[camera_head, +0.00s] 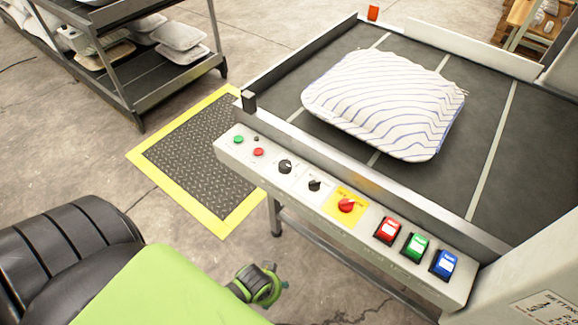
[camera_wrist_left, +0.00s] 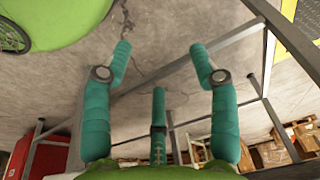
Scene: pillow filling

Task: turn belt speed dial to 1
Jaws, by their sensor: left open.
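The control panel (camera_head: 350,215) runs along the near side of the conveyor. It carries two black dials, one farther left (camera_head: 286,167) and one a little to its right (camera_head: 314,185); their labels are too small to read, so I cannot tell which is the belt speed dial. My left gripper (camera_head: 262,287) is below and in front of the panel, apart from it. In the left wrist view its teal fingers (camera_wrist_left: 160,75) are spread, with nothing between them. My right gripper is out of view.
A red knob (camera_head: 346,205) on a yellow plate and red (camera_head: 388,230), green (camera_head: 414,246) and blue (camera_head: 443,264) switches sit right of the dials. A striped pillow (camera_head: 385,100) lies on the belt (camera_head: 490,95). A rack (camera_head: 130,75) stands at the upper left.

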